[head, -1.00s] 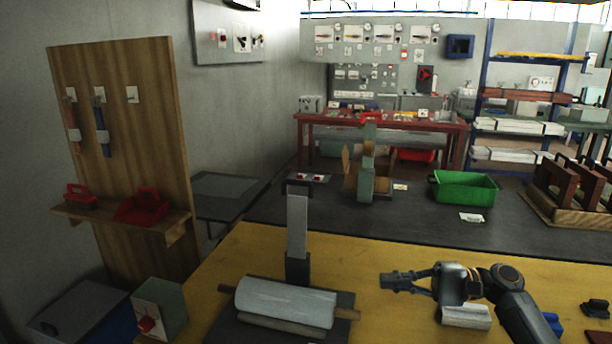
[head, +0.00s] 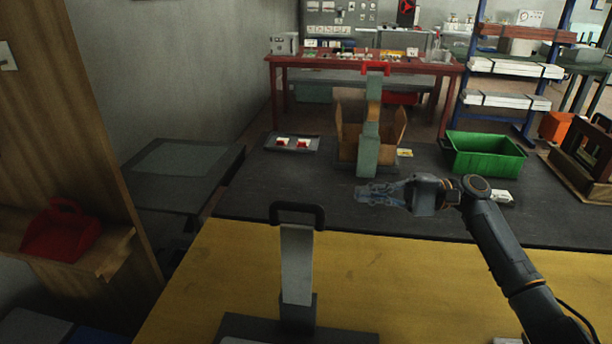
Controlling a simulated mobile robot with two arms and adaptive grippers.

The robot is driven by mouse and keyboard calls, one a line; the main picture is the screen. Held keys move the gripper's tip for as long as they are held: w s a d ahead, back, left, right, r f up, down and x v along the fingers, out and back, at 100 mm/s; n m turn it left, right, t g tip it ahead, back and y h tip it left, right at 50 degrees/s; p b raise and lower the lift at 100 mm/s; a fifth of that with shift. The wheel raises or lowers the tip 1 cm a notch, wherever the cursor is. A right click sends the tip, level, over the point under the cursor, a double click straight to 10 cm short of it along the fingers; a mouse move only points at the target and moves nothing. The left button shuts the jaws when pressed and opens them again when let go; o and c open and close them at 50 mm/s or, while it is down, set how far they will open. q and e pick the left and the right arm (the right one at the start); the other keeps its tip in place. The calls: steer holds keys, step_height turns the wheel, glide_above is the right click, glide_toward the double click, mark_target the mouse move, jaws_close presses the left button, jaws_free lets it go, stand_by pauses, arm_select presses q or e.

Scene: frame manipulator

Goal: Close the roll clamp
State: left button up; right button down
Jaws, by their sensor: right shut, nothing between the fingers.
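The roll clamp on the yellow table shows its grey lever (head: 297,265) standing upright, with a dark loop handle (head: 297,208) at the top. Its dark base (head: 250,328) is cut off by the bottom edge of the view, and the roll is almost wholly out of frame. My right gripper (head: 362,194) is shut and empty, pointing left. In the picture it is right of the handle and slightly higher, apart from it. My left gripper is not in view.
Behind the yellow table (head: 420,285) is a dark bench (head: 260,195) with a green post (head: 369,140) with a red top, an open cardboard box (head: 348,135), a green bin (head: 484,155) and a small tray (head: 292,143). A wooden board with a red scoop (head: 62,230) stands left.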

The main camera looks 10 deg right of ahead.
arm_select(q)
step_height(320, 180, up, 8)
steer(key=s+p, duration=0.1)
steer(key=p, duration=0.6)
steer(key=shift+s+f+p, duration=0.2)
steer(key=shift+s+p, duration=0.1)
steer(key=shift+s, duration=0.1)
arm_select(e)
steer(key=s+a+r, duration=0.2)
steer(key=a, duration=0.9)
steer(key=shift+a, duration=0.2)
